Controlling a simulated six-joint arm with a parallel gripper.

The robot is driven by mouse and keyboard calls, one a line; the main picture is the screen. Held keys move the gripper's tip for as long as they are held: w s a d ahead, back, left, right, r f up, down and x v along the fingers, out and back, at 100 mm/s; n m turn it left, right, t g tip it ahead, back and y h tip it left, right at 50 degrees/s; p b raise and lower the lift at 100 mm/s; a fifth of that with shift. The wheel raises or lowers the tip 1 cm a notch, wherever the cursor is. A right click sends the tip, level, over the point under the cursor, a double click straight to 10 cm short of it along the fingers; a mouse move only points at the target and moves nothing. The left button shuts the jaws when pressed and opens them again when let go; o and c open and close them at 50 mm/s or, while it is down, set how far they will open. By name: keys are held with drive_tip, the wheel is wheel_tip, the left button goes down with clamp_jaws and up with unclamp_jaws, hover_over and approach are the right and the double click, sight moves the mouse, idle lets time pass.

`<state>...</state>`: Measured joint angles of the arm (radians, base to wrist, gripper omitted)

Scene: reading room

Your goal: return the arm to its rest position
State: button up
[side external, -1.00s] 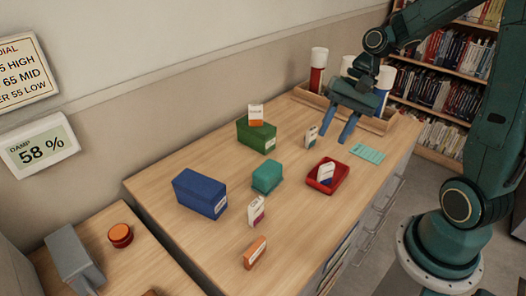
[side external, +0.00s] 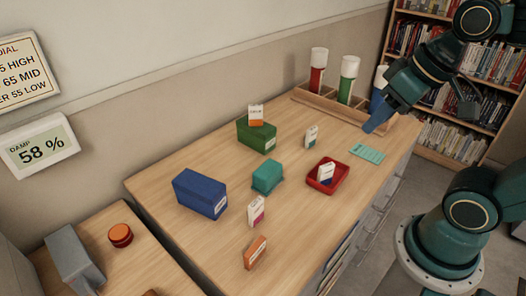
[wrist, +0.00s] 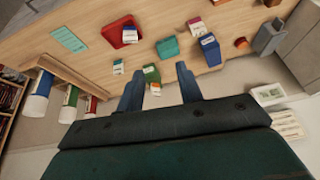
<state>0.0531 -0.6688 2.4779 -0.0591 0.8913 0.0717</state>
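My gripper (side external: 378,118) is raised over the far right end of the wooden counter (side external: 160,200), in front of the tube rack (side external: 330,105). In the wrist view its two blue fingers (wrist: 159,88) are spread apart with nothing between them. The far green box is visible through the gap. My arm reaches in from the right in the side view and partly hides the right, blue tube.
The rack holds white-capped red (side external: 318,75), green (side external: 348,82) and blue tubes. The counter bears a green box (side external: 256,137), a blue box (side external: 199,194), a teal box (side external: 267,177), a red tray (side external: 341,183), small cartons and a teal card (side external: 367,153). Bookshelves (side external: 462,125) stand behind my arm.

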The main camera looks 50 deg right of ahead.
drive_tip(key=shift+s+r+n+t, duration=0.3)
drive_tip(key=shift+s+n, duration=0.1)
drive_tip(key=shift+s, duration=0.3)
